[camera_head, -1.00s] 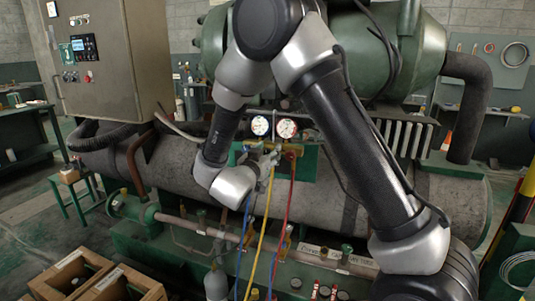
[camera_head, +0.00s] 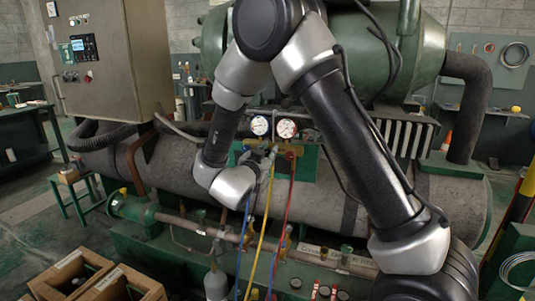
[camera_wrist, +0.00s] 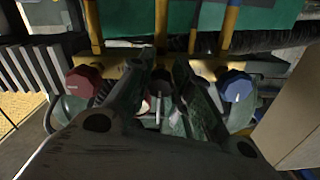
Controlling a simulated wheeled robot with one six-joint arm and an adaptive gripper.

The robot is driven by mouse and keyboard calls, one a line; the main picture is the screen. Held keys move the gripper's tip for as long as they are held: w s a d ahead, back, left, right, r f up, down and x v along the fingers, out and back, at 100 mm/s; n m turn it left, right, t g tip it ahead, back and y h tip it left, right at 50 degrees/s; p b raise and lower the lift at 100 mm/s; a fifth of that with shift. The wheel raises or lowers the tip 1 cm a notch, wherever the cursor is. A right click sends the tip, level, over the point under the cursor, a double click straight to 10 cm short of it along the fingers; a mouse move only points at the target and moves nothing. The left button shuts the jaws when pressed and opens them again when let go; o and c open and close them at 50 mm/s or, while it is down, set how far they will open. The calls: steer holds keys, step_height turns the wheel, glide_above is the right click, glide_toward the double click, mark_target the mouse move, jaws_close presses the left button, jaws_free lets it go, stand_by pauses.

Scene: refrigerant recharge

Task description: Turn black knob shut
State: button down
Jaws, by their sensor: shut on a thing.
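The gauge manifold shows in the head view below two round white gauges (camera_head: 273,127), with blue, yellow and red hoses hanging down. My gripper (camera_wrist: 168,75) is at the middle of the manifold, its two dark fingers close together. It also shows in the head view (camera_head: 262,158), small and partly hidden. The black knob (camera_wrist: 160,80) is between the fingers in the wrist view, mostly hidden, and the fingers are shut on it. A red knob (camera_wrist: 84,80) is left of the fingers and a blue knob (camera_wrist: 235,85) is right of them, both untouched.
A large grey cylinder (camera_head: 400,195) runs behind the manifold. A control cabinet (camera_head: 115,60) stands at the left. A grey bottle (camera_head: 216,284) and wooden crates (camera_head: 60,275) are low in front. Hoses hang close below my gripper.

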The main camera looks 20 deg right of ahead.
steer(key=m, duration=0.4)
steer(key=shift+m, duration=0.3)
steer(key=m, duration=0.4)
steer(key=shift+m, duration=0.3)
steer(key=m, duration=0.4)
steer(key=shift+f+m, duration=0.1)
steer(key=shift+m, duration=2)
steer(key=c, duration=1.3)
jaws_free()
steer(key=shift+o, duration=0.2)
